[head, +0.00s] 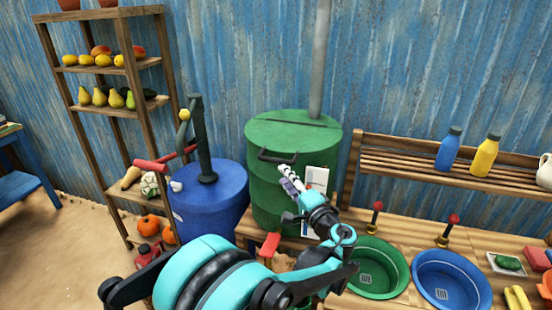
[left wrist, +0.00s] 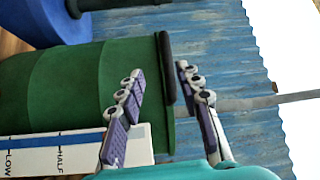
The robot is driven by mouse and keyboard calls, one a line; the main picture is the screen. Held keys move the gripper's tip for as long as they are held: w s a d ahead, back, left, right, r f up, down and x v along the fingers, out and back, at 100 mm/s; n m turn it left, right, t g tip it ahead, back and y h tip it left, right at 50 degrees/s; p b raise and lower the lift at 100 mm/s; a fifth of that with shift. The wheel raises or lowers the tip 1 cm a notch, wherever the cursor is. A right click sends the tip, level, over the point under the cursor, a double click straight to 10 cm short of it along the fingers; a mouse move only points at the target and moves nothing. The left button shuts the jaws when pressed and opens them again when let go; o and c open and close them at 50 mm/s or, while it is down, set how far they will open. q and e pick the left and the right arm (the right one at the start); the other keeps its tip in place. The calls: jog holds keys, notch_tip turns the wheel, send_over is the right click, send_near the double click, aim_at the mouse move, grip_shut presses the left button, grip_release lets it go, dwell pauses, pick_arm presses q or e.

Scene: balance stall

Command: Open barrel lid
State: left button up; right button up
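The green barrel (head: 278,195) stands upright with its flat lid (head: 295,132) closed on top. A dark handle (head: 277,156) sits at the lid's front edge. My left gripper (head: 287,178) is just in front of the barrel, a little below and right of the handle. In the left wrist view, which is turned sideways, its two fingers (left wrist: 158,72) are apart, and the dark handle (left wrist: 167,65) appears in the gap between them. I cannot tell whether either finger touches it. The gripper holds nothing. My right gripper is not in view.
A blue barrel with a pump (head: 207,190) stands left of the green one. A white level label (head: 318,180) is on the green barrel's front. A counter with a green basin (head: 405,282) and a blue basin (head: 486,283) is at right. A grey pipe (head: 319,60) rises behind.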

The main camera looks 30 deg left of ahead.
aim_at(276, 161)
pick_arm(q)
jog(key=shift+y, duration=0.3)
jog(key=shift+w+d+r+b+x, duration=0.15)
jog(key=shift+b+x, duration=0.15)
jog(key=shift+x, duration=1)
jog(key=shift+r+b+x, duration=0.1)
jog(key=shift+b+x, duration=0.15)
jog(key=shift+x, duration=1.05)
jog(key=shift+w+d+r+b+x, duration=0.15)
jog(key=shift+b+x, duration=0.15)
jog(key=shift+x, duration=1)
jog(key=shift+a, duration=0.1)
grip_shut()
